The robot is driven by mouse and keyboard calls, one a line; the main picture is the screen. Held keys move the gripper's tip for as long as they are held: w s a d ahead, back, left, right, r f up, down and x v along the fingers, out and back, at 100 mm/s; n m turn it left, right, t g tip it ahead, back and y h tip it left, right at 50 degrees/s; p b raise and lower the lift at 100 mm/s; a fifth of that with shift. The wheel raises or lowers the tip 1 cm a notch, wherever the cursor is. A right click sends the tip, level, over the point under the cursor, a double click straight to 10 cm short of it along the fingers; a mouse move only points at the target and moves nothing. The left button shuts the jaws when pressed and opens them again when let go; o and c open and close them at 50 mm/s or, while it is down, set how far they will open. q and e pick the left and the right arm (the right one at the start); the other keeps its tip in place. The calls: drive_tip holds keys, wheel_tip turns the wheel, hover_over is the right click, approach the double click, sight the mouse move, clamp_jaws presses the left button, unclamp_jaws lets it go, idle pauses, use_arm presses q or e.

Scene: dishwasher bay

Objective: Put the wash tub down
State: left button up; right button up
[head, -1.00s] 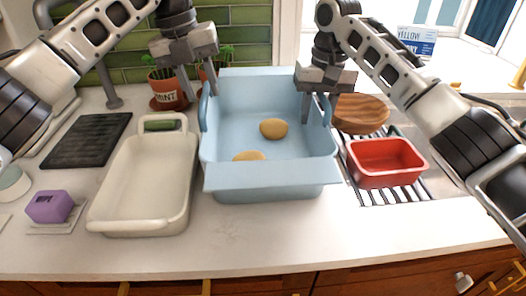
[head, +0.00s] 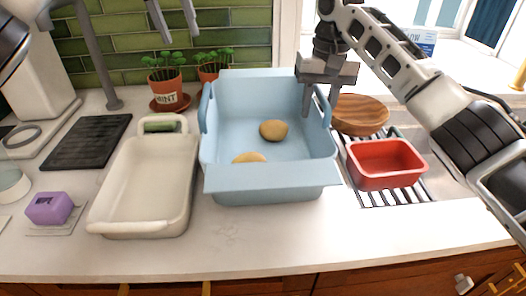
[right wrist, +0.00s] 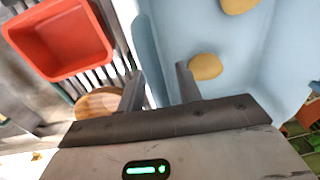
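The light blue wash tub (head: 270,178) sits upright on the counter in the middle of the head view. Two brownish-yellow oval items (head: 273,130) lie inside it. My left gripper (head: 176,30) is open and empty, up above the mint pot and apart from the tub. My right gripper (head: 320,108) is at the tub's right side, its fingers apart on either side of the handle and wall. In the right wrist view the tub wall (right wrist: 150,62) runs between the two spread fingers (right wrist: 160,88), with a gap showing.
A cream dish (head: 145,185) stands close left of the tub. A red bin (head: 385,163) on a rack and a wooden bowl (head: 360,114) are close right. Potted herbs (head: 167,92) stand behind. The front counter strip is clear.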

drive_tip(key=r, duration=1)
drive_tip(key=shift+d, duration=0.35)
